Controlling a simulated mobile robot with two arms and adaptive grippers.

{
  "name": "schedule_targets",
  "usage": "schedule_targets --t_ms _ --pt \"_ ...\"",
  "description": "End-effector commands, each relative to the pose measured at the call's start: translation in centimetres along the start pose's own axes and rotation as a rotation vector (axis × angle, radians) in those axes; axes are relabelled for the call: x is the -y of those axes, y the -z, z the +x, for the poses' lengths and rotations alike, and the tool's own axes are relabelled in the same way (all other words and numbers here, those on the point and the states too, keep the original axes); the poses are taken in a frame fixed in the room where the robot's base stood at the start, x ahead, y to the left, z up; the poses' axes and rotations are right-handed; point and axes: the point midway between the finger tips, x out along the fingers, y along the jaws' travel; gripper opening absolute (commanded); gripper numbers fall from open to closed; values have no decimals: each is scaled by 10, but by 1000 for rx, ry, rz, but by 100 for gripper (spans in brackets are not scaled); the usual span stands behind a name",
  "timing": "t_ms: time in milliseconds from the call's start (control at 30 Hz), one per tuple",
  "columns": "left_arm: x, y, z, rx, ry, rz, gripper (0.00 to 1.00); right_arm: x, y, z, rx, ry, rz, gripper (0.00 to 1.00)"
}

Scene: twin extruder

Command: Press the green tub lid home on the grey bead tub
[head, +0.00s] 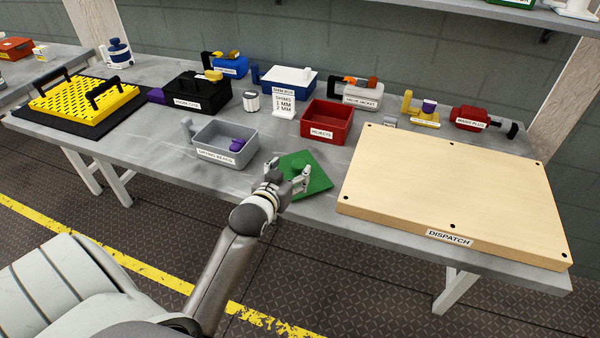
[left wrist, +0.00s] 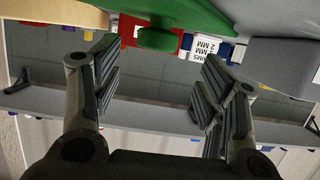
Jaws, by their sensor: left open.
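The green tub lid (head: 318,180) lies on the grey table near its front edge, right of the grey bead tub (head: 210,154). The tub is open on top, carries a white label, and has a purple thing (head: 237,145) inside. My left gripper (head: 288,172) is open at the lid's near left side and hides part of it. In the left wrist view, which is upside down, the lid (left wrist: 215,14) with its green knob (left wrist: 157,38) shows beyond the parted, empty fingers (left wrist: 160,68). The tub (left wrist: 285,55) is at the right there. My right gripper is not in view.
A red bin (head: 327,122) and a white shim box (head: 284,104) stand behind the lid. A wooden dispatch board (head: 450,190) fills the table's right side. A black box (head: 197,92) stands behind the tub. Bare table lies left of the tub.

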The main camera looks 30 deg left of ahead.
Motion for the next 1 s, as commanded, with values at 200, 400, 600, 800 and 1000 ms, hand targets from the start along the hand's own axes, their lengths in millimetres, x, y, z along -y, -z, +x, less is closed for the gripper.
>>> schedule_targets --t_ms 200,400,600,800,1000 --pt "-2 0 12 0 0 0 66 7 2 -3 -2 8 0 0" --pt "-5 -1 36 1 -1 0 66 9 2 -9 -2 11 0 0" --pt "-5 -2 53 0 -1 1 66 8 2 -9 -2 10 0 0" --pt "-5 -3 56 1 -1 1 66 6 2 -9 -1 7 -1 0" --pt "-5 -3 56 1 -1 1 54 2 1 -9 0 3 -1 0"
